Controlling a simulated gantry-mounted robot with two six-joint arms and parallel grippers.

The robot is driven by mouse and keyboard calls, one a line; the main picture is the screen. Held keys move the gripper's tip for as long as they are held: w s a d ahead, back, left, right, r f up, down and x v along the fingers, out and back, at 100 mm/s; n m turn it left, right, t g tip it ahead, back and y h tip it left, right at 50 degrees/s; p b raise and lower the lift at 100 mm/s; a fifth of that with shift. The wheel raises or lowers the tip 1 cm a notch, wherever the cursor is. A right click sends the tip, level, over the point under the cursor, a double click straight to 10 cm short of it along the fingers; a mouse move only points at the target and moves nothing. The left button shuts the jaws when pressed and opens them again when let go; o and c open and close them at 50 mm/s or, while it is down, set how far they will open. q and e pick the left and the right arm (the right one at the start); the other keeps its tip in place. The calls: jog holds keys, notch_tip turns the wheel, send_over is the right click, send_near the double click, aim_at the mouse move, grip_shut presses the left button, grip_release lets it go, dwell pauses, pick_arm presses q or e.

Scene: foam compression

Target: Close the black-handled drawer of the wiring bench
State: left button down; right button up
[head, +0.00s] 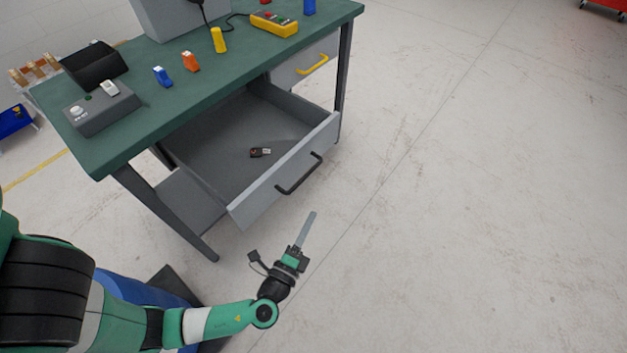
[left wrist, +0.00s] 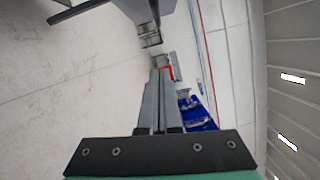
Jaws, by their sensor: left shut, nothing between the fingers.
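The wiring bench (head: 215,85) has a green top and dark legs. Its black-handled drawer (head: 262,193) is pulled far out, with the black handle (head: 299,174) on its grey front. A small dark object (head: 260,152) lies on the drawer floor. The yellow-handled drawer (head: 306,64) beside it is shut. My left gripper (head: 311,214) is shut and empty, in front of the drawer and below the handle in the head view, apart from it. Its closed fingers (left wrist: 158,102) also show in the left wrist view. My right gripper is not in view.
On the bench top are a grey box with buttons (head: 103,110), a black holder (head: 93,64), several small coloured blocks and a yellow device (head: 274,24). Open concrete floor (head: 470,200) lies to the right of the bench. A red item (head: 606,5) stands at the far right.

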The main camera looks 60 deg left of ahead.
pick_arm(q)
jog(key=w+a+r+p, duration=0.1)
jog(key=w+a, duration=0.4)
jog(key=a, duration=0.4)
jog(key=shift+w+a+r+p, duration=0.15)
jog(key=shift+w+a+p, duration=0.1)
jog(key=shift+w+p, duration=0.05)
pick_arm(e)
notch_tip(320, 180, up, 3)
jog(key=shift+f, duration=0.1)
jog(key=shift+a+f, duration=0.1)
